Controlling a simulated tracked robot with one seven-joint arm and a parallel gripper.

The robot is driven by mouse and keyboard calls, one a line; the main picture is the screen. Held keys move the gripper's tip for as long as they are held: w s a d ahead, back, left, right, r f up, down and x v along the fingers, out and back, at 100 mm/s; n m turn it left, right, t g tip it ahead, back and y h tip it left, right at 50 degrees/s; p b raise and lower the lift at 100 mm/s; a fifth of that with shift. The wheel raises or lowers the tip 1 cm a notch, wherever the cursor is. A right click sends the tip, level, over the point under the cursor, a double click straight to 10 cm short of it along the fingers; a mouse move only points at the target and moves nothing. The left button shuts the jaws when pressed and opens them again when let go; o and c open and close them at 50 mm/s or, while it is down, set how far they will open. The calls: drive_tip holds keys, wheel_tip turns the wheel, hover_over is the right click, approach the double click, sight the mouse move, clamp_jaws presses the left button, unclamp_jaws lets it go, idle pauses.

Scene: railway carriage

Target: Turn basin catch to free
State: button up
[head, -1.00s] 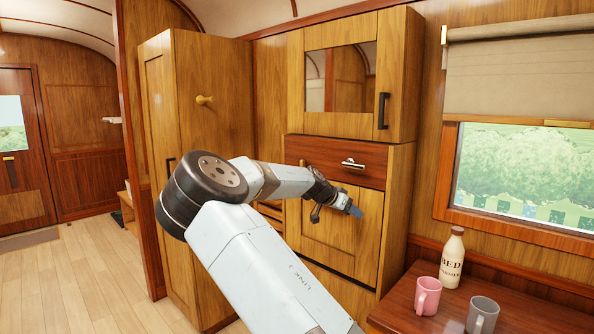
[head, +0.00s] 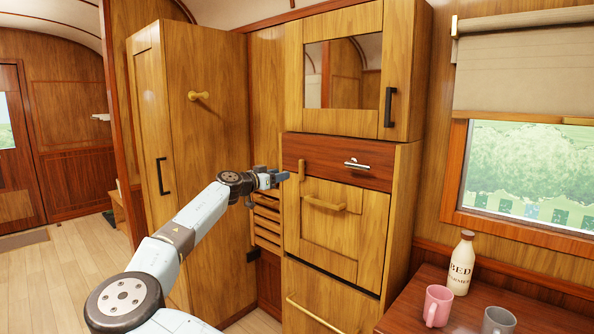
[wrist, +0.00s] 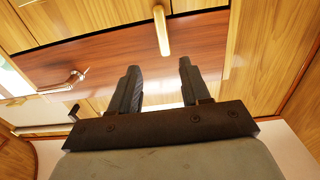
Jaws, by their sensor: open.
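The wooden catch (head: 301,169) is a small pale bar, upright, across the seam between the dark red-brown panel (head: 325,160) and the pale basin front (head: 330,231) below it. The basin front is closed flat and has a wooden handle (head: 324,203). My gripper (head: 280,176) is open and empty, just left of the catch in the head view. In the wrist view, the catch (wrist: 161,30) lies beyond the fingertips, in line with the gap between my fingers (wrist: 159,66). No contact shows.
A metal lever handle (head: 357,163) sits on the red-brown panel. A mirrored cupboard (head: 343,75) is above, and a tall wardrobe (head: 200,170) stands left. The table (head: 405,308) at right holds a bottle (head: 461,265), a pink mug (head: 438,306) and a grey mug (head: 498,320).

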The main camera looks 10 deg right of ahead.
sight(300, 168)
drive_tip(key=x, duration=1.1)
drive_tip(key=shift+w+a, duration=0.15)
drive_tip(key=shift+w, duration=0.2)
clamp_jaws()
